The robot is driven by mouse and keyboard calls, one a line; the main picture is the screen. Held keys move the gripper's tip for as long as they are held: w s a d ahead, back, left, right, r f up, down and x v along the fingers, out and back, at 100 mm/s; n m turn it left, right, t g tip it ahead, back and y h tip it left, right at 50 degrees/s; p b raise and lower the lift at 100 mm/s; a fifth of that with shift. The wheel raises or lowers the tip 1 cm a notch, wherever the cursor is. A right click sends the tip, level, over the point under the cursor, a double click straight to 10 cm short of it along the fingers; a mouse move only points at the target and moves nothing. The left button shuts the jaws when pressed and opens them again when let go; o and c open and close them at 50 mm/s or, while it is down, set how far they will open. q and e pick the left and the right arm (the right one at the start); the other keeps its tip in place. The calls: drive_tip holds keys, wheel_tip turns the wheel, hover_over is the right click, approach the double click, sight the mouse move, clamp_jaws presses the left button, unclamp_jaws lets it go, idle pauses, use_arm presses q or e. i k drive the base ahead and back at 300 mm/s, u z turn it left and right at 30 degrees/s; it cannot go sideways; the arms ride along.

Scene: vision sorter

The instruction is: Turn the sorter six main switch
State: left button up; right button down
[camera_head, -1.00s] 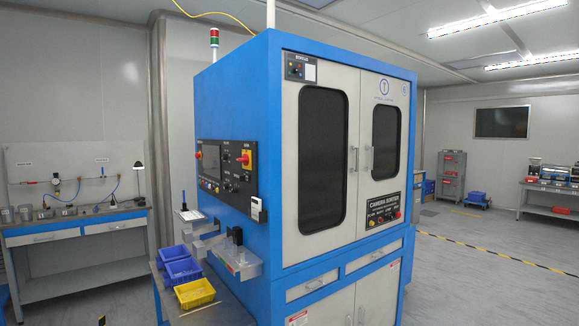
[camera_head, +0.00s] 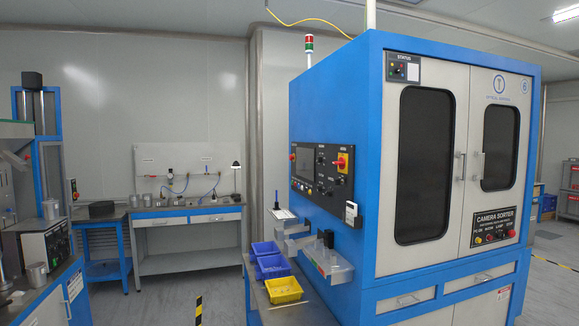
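The sorter (camera_head: 381,70) is a tall blue cabinet with pale double doors and the number 6 at its upper right; it stands on the right of the head view. Its left side carries a black control panel (camera_head: 310,171) with a screen and several small knobs and buttons. A red rotary switch on a yellow plate (camera_head: 342,162) sits at the panel's upper right, and a smaller red and yellow one sits at its far left end. I cannot read the switch's position or label. Neither of my grippers is in view.
A side table with blue bins (camera_head: 272,266) and a yellow bin (camera_head: 283,290) stands below the panel, beside clear trays (camera_head: 328,259) on the sorter. A workbench (camera_head: 188,217) stands at the back wall, and another machine (camera_head: 40,250) at the left. Floor between them is open.

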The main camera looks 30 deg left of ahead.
sight(341, 163)
drive_tip(key=u, duration=0.75)
drive_tip(key=i, duration=1.3)
drive_tip(key=z, duration=0.45)
